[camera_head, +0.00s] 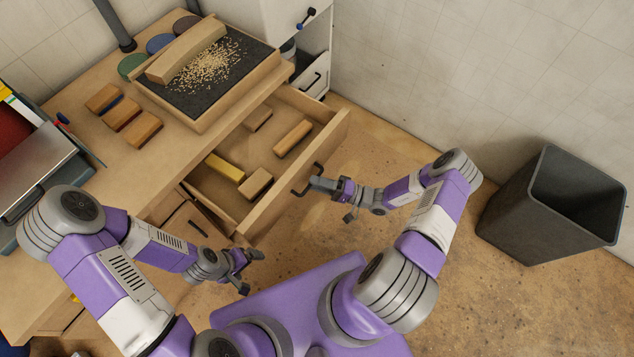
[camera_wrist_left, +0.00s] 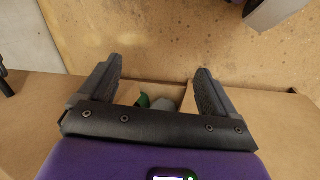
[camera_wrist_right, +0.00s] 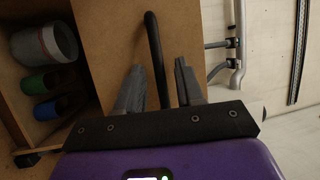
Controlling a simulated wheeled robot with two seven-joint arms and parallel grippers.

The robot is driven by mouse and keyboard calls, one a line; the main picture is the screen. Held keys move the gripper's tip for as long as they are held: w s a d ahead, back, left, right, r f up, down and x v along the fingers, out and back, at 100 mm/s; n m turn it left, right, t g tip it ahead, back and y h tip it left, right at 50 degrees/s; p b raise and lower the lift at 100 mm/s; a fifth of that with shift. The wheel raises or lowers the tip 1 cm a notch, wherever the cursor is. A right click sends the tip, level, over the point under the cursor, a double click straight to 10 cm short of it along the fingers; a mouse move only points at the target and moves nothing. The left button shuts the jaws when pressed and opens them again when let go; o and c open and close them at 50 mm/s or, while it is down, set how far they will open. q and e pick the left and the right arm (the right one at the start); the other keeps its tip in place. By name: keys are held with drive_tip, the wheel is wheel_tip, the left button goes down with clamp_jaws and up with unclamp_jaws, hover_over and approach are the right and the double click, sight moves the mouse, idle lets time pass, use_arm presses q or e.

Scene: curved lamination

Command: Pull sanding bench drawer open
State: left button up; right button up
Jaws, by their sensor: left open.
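The sanding bench (camera_head: 62,192) has its wooden drawer (camera_head: 292,178) pulled well out, with several wooden blocks inside. A black bar handle (camera_head: 302,190) is on the drawer front. My right gripper (camera_head: 318,184) is at this handle. In the right wrist view, the handle (camera_wrist_right: 152,38) runs between the partly closed fingers of my right gripper (camera_wrist_right: 160,82); finger contact is hard to see. My left gripper (camera_head: 250,266) is open and empty, low in front of the bench, left of the drawer front. Its spread fingers (camera_wrist_left: 158,84) also show in the left wrist view.
A dark bin (camera_head: 535,220) stands on the floor at right. Floor between drawer and bin is clear apart from my right arm.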

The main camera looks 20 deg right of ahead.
drive_tip(key=v, duration=0.7)
drive_tip(key=shift+p, duration=0.3)
drive_tip(key=shift+s+d, duration=0.1)
drive_tip(key=shift+d, duration=0.05)
drive_tip(key=s+a+f+n+g+h+p, duration=0.2)
drive_tip(key=s+a+f+n+g+h, duration=0.15)
drive_tip(key=s+a+g+h, duration=0.75)
drive_tip(key=shift+n+h, duration=0.25)
drive_tip(key=shift+h, duration=0.15)
drive_tip(key=a+r, duration=0.2)
drive_tip(key=w+a+r, duration=0.1)
drive_tip(key=a+r, duration=0.1)
drive_tip(key=shift+w+a, duration=0.1)
